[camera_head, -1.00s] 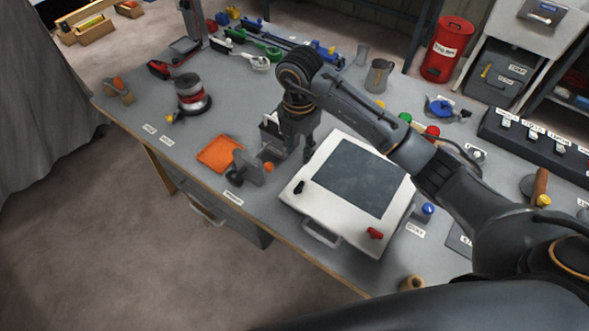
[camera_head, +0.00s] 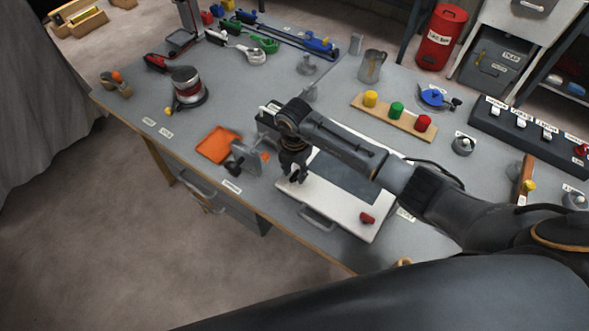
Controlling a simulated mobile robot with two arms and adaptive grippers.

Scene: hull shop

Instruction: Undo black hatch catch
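The white hatch (camera_head: 335,211) with a dark window panel lies on the grey workbench. Its red catch (camera_head: 367,218) is at the near right corner. The black catch (camera_head: 296,178) is at the left corner, mostly hidden by my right gripper (camera_head: 292,172). The gripper points down with its fingertips right at or just above this catch. Contact cannot be made out, nor whether the fingers are closed. My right forearm hides much of the window and the far right part of the hatch. My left gripper is not in view.
An orange cloth (camera_head: 216,145) and a grey clamp-like fixture (camera_head: 245,160) are left of the hatch. A wooden strip (camera_head: 383,123) with yellow, green and red knobs stands behind my arm. A row of switches (camera_head: 530,128) is at right.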

